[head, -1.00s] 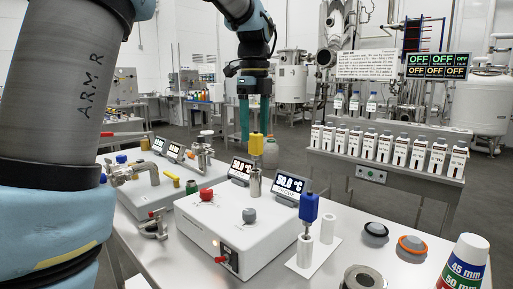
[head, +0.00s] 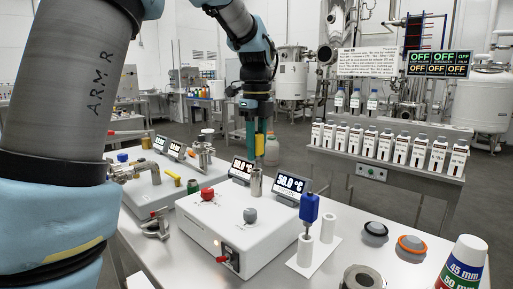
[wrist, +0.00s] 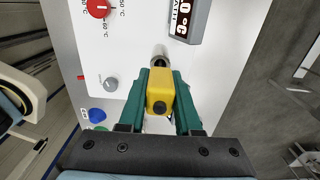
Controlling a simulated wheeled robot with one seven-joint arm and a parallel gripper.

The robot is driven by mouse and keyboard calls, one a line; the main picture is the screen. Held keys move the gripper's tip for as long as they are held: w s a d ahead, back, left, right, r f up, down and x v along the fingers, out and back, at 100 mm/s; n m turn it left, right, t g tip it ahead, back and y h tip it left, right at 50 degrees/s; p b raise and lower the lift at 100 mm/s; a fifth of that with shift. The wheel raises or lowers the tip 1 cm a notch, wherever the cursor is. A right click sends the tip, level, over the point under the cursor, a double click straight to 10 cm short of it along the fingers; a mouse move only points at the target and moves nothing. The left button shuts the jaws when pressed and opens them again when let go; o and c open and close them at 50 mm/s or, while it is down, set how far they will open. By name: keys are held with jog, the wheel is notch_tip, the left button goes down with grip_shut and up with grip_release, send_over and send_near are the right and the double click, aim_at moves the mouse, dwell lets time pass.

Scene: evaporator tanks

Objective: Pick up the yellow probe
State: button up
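The yellow probe (wrist: 160,92) is between the two green fingers of my gripper (wrist: 161,84) in the wrist view, with its dark-centred end facing the camera. The fingers lie close along both its sides. Whether they press on it cannot be told. In the head view my gripper (head: 258,133) points down over the white control box, and a strip of yellow shows between its fingers. The metal sleeve (head: 256,183) stands below, beside the displays. The sleeve also shows in the wrist view (wrist: 159,56), just beyond the probe. The probe's lower end is hidden.
A blue probe (head: 309,207) stands in a white holder to the right. Two digital displays (head: 288,185) stand close behind the box. A grey knob (head: 250,215) and a red knob (head: 207,194) are on the box. Dark round caps (head: 375,229) lie farther right.

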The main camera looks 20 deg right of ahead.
grip_shut()
notch_tip(320, 180, up, 9)
jog(key=shift+r+b, duration=0.1)
jog(key=shift+b, duration=0.25)
jog(key=shift+r+p, duration=0.35)
jog(key=shift+r, duration=0.4)
notch_tip(320, 180, up, 6)
jog(key=p, duration=0.6)
jog(key=shift+r, duration=0.15)
